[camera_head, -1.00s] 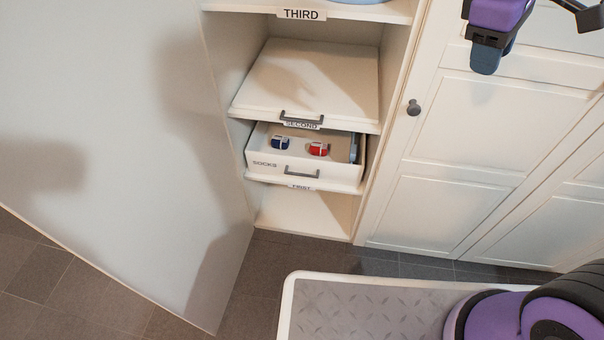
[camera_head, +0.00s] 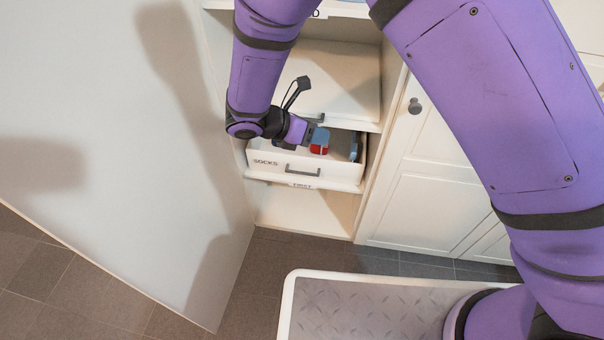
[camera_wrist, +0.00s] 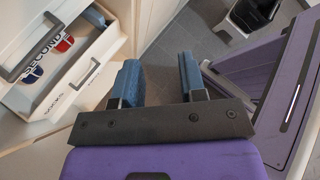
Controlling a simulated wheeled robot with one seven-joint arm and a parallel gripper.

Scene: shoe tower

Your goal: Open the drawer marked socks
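The white drawer marked SOCKS (camera_head: 262,166) stands partly open in the cabinet, and its inside shows. Its grey bar handle (camera_head: 302,171) is on its front; the handle also shows in the wrist view (camera_wrist: 83,75). A red rolled pair of socks (camera_head: 320,150) lies inside; the red and a blue pair also show in the wrist view. My gripper (camera_head: 317,136) appears above the drawer in the head view. In the wrist view its two blue fingers (camera_wrist: 160,78) are apart with nothing between them, and the drawer and handle lie to their left, not touching.
The shelf marked SECOND (camera_wrist: 44,50) is just above, with its own handle. An open white door (camera_head: 110,180) stands at the left. A closed cabinet door with a round knob (camera_head: 415,106) is at the right. Grey tiled floor is clear below.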

